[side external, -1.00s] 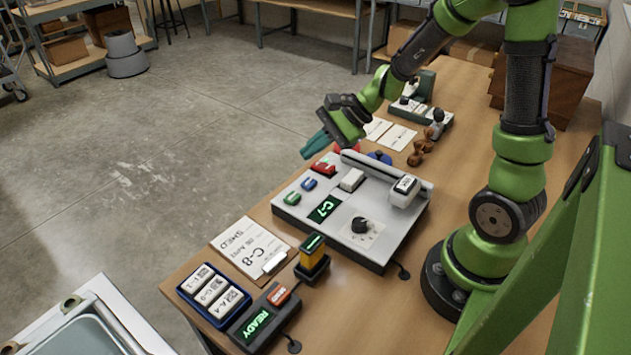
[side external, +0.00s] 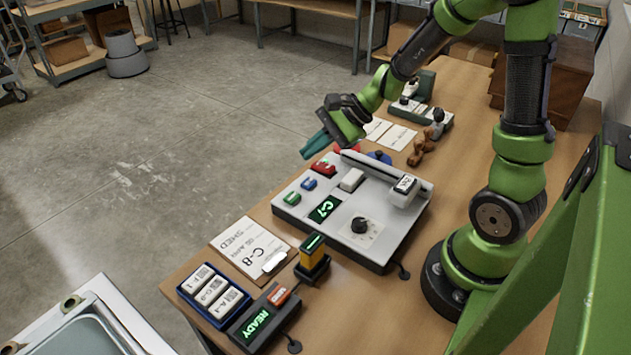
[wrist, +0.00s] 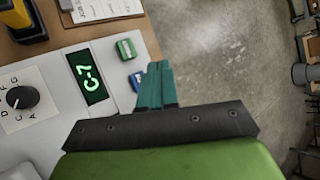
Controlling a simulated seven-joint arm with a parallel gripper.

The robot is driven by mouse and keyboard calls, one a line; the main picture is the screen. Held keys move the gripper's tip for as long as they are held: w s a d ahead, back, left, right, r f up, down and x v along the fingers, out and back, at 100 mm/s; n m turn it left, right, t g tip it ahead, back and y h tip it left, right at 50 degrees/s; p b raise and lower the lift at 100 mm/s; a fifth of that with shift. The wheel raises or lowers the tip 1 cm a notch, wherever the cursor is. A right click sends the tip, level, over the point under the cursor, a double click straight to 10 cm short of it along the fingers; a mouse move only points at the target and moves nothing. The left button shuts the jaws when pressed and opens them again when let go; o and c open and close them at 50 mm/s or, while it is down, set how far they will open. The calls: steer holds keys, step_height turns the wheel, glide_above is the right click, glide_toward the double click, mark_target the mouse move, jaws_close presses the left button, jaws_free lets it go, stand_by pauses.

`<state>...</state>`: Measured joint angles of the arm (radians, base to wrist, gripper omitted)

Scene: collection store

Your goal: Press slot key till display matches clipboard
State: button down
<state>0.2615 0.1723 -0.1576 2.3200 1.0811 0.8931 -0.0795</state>
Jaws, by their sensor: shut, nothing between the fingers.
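A grey console (side external: 382,249) carries a green display (side external: 324,209) reading C-7; the display (wrist: 88,78) is also clear in the wrist view. Beside it are a green key (side external: 292,199), a blue key (side external: 309,184) and a red key (side external: 323,169). Which one is the slot key I cannot tell. The clipboard (side external: 243,250) shows SHED and what looks like C-8. My gripper (side external: 305,154) is shut and empty, held above the console's far left edge. In the wrist view its teal fingers (wrist: 155,66) partly cover the blue key (wrist: 136,80); the green key (wrist: 126,49) is clear.
The console has a black dial (side external: 361,226) and a white key (side external: 351,180). A yellow-and-black device (side external: 312,259), a READY unit (side external: 260,322) and a blue tray (side external: 184,288) of labelled blocks stand near the table's front end. Open floor lies left of the table.

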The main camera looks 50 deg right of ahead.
mark_target(313, 182)
stand_by(0.3)
step_height(313, 182, up, 4)
steer(key=shift+f, duration=0.1)
stand_by(0.3)
steer(key=shift+f, duration=4.4)
steer(key=shift+f, duration=0.1)
steer(key=shift+f, duration=0.35)
